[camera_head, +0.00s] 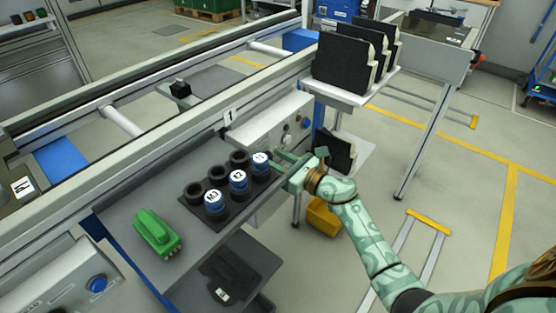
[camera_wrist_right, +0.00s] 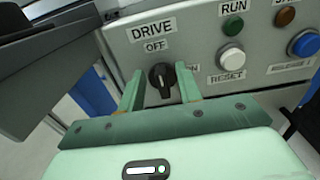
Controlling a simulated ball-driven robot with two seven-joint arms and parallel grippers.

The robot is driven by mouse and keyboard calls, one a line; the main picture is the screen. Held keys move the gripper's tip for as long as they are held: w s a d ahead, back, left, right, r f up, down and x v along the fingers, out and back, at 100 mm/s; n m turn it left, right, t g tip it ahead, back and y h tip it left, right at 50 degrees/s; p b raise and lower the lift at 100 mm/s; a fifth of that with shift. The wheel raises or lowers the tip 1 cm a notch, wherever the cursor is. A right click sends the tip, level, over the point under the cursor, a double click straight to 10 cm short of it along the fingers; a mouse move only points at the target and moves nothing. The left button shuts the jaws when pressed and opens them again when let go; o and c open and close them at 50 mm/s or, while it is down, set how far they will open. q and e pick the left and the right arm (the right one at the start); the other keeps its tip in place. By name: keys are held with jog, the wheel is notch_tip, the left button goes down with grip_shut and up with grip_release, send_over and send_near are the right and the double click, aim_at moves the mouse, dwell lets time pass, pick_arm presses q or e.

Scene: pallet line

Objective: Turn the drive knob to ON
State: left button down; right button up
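The drive knob (camera_wrist_right: 161,77) is a small black rotary knob on a grey panel (camera_wrist_right: 198,52) in the right wrist view. The labels DRIVE and OFF are above it; a label to its right is mostly hidden by a finger. Which label the knob points to is hard to tell. My right gripper (camera_wrist_right: 160,90) is open, one finger on each side of the knob, with gaps visible on both sides. In the head view my right gripper (camera_head: 283,160) is at the panel box's front, and the knob cannot be made out. My left gripper is not in view.
Right of the knob are a white RESET button (camera_wrist_right: 231,55), a green RUN lamp (camera_wrist_right: 234,11) and a blue button (camera_wrist_right: 303,43). A grey shelf (camera_head: 150,205) holds black cups, blue-banded pieces and a green part (camera_head: 156,233). Black parts stand on a rack (camera_head: 350,96).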

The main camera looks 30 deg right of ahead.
grip_shut()
jog(key=m, duration=0.3)
jog(key=m+p, duration=0.1)
jog(key=m, duration=0.1)
jog(key=d+m, duration=0.1)
jog(key=m, duration=0.2)
jog(key=shift+w+d+f+m+p, duration=0.1)
jog(key=shift+w+f+m+p, duration=0.15)
jog(key=shift+m+p, duration=0.05)
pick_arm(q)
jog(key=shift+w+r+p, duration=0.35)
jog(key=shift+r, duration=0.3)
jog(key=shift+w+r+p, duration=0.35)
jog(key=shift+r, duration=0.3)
pick_arm(e)
jog(key=shift+w+d+f+m, duration=0.1)
jog(key=shift+f+m, duration=0.15)
jog(key=shift+m, duration=1.3)
jog(key=shift+s+d+f+m, duration=0.1)
jog(key=shift+f+m, duration=0.1)
jog(key=shift+m, duration=1.3)
jog(key=shift+w+d+f+m, duration=0.1)
jog(key=shift+f+m, duration=0.15)
jog(key=shift+m, duration=1.3)
